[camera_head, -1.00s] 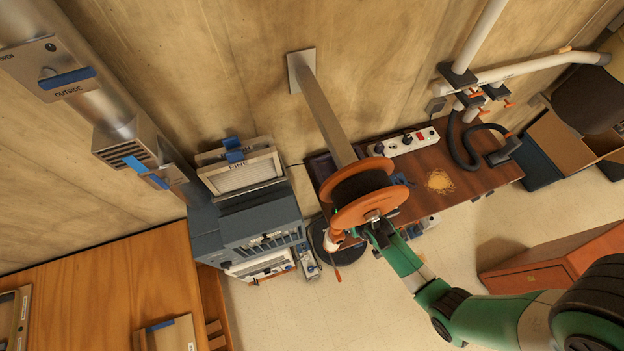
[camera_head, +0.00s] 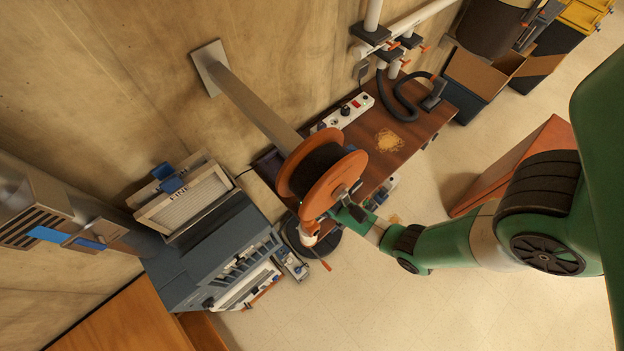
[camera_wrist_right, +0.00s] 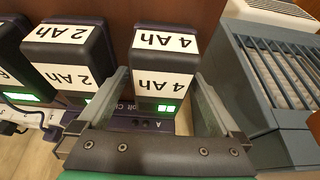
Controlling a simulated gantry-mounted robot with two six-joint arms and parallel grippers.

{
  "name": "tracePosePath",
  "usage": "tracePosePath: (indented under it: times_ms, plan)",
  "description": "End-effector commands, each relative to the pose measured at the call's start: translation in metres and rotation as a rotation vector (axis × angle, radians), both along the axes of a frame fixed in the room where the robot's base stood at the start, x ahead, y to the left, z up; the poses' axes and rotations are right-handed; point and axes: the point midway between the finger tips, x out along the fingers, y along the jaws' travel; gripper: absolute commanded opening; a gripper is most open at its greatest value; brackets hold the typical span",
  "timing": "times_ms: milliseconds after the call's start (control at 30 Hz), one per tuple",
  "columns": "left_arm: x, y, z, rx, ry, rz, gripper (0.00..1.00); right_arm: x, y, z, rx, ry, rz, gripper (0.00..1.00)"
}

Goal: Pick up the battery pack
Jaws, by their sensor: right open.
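A battery pack (camera_wrist_right: 166,62) labelled "4 Ah", with white labels, a dark body and lit green bars, is seen in the right wrist view. My right gripper (camera_wrist_right: 161,84) is open, with one finger on each side of this pack's near end. I cannot tell whether the fingers touch it. A "2 Ah" battery pack (camera_wrist_right: 70,52) stands just left of it, close to the left finger. My left gripper is not in view.
Another pack (camera_wrist_right: 12,70) is cut off at the left edge of the wrist view. A grey vented unit (camera_wrist_right: 250,85) stands close on the right. In the head view the orange cable reel (camera_head: 335,186) hangs from a wall beam (camera_head: 250,105) over the bench (camera_head: 420,125).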

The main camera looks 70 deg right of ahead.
Motion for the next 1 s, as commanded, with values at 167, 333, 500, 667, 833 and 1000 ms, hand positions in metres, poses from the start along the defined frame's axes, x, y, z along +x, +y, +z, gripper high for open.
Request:
tracePosePath:
  times_ms: [167,333,500,667,833,1000]
  plan:
    - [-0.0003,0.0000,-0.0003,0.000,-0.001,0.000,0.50,0.0014,-0.0009,-0.0029,-0.001,-0.001,0.000,1.00]
    - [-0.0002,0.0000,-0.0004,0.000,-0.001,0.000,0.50,0.0012,-0.0008,-0.0030,-0.001,-0.001,0.000,1.00]
    - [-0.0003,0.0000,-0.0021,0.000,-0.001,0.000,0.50,0.0013,-0.0007,-0.0050,-0.001,-0.001,0.000,1.00]
    - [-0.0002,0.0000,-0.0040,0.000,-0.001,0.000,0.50,0.0013,-0.0007,-0.0075,-0.001,-0.001,0.000,1.00]
    - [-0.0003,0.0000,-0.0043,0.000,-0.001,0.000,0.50,0.0014,-0.0007,-0.0079,-0.001,-0.001,0.000,1.00]
    - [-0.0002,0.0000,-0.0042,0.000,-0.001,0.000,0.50,0.0013,-0.0007,-0.0077,-0.001,-0.001,0.000,0.96]
